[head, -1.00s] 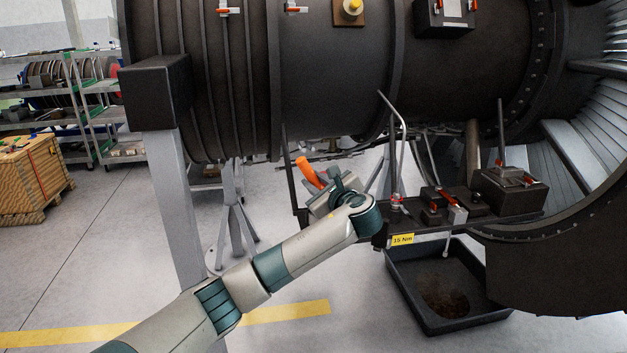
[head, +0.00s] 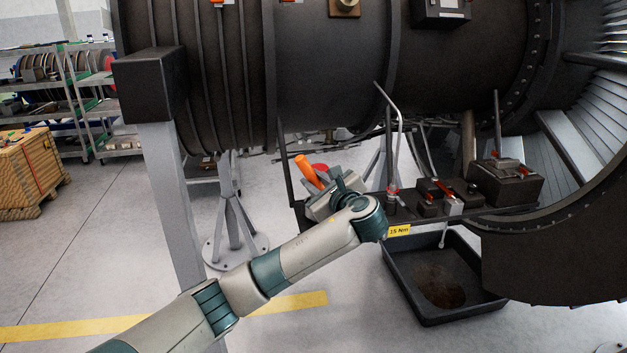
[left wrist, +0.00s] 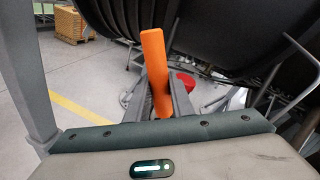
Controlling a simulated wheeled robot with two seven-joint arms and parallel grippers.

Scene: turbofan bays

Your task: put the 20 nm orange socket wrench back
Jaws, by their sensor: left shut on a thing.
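The orange socket wrench (head: 307,172) shows as an orange handle sticking up and to the left out of my left gripper (head: 317,188). My left gripper is shut on it, in front of the left end of the dark shelf (head: 470,215) under the engine. In the left wrist view the orange handle (left wrist: 155,70) stands nearly upright between the fingers (left wrist: 163,98). The wrench's lower end is hidden by the gripper and my wrist. A yellow label (head: 399,231) reading 15 Nm is on the shelf's front edge. My right gripper is not in view.
The dark engine casing (head: 325,80) hangs just above. A bent metal rod (head: 400,130) rises from the shelf, beside red-handled tools (head: 445,190). A black drip tray (head: 400,290) lies on the floor below. A grey stand post (head: 170,200) is at left. A red round object (left wrist: 186,80) shows beyond the fingers.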

